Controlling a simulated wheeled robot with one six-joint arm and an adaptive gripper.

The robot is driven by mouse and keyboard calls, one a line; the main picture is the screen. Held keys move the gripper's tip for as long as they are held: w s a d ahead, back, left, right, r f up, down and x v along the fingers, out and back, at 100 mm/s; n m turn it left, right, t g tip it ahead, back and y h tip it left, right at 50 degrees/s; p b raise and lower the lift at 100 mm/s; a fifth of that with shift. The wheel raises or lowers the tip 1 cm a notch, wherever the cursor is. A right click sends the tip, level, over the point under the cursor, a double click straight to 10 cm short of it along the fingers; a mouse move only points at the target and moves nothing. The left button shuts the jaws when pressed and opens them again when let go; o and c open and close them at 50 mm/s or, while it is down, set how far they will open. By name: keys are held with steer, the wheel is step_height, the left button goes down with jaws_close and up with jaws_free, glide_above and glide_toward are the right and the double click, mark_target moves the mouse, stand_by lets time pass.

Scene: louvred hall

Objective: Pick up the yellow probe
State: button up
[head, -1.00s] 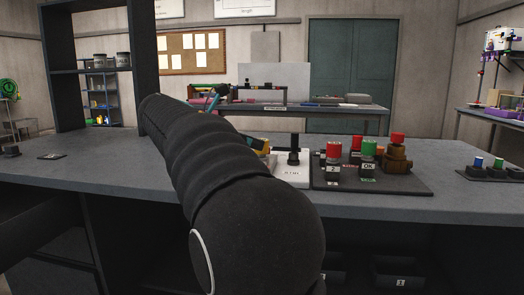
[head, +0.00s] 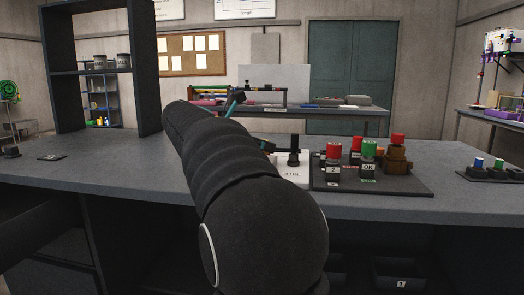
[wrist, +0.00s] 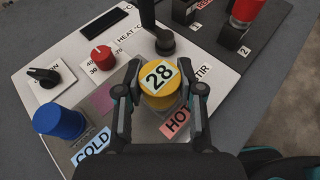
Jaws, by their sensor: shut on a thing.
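The yellow probe (wrist: 163,98) is a short yellow cylinder with a white "28" label on its top, in the middle of the wrist view. My gripper (wrist: 160,85) is shut on it, with one dark finger on each side. The probe is over the grey-white panel, near the "HOT" label (wrist: 175,124). I cannot tell whether its underside touches the panel. In the head view my black arm hides the probe and the fingers.
A blue cylinder (wrist: 60,121) stands by the "COLD" label. A black post (wrist: 166,46) and a red knob (wrist: 102,56) are close to the probe. In the head view a dark board (head: 410,185) with red and green-topped pieces lies right of the white panel (head: 293,174).

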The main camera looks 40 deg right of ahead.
steer(key=shift+r, duration=0.15)
steer(key=shift+r, duration=0.65)
step_height(320, 180, up, 2)
steer(key=shift+r+p, duration=0.25)
steer(key=shift+p, duration=0.3)
steer(key=s+a+r, duration=0.1)
steer(key=s+r, duration=0.6)
steer(key=s, duration=0.4)
steer(key=shift+s, duration=0.3)
steer(key=shift+s, duration=0.1)
